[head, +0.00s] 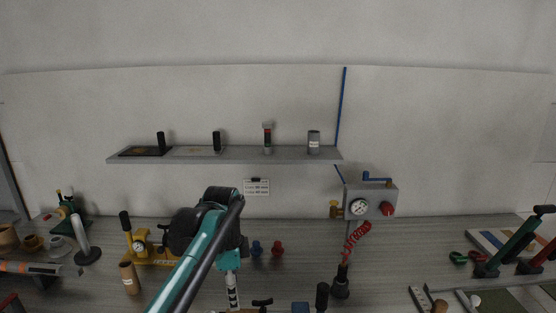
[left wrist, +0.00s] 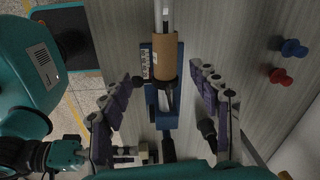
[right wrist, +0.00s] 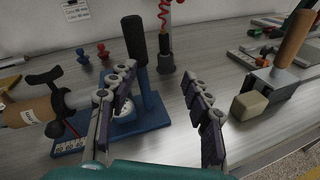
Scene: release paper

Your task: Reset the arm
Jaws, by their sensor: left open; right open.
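My left gripper (left wrist: 160,98) is open, its purple-padded fingers spread wide. Between them in the left wrist view, and apart from both, a brown roll (left wrist: 165,60) lies along a metal bar on a blue device (left wrist: 148,75). My right gripper (right wrist: 162,92) is open and empty. Behind its left finger in the right wrist view stand a blue base (right wrist: 152,118) with a black upright handle (right wrist: 134,40) and a brown roll (right wrist: 32,112) with a dark lever. In the head view my left arm reaches up from the bottom; neither gripper's fingers show clearly there.
Blue and red knobs (head: 277,248) stand on the grey bench (head: 200,233). A gauge box (head: 384,202) with a red coiled hose is at the back. A wall shelf (head: 225,155) holds small items. Tools crowd the left side and right corner. A wooden-handled tool (right wrist: 293,38) stands at right.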

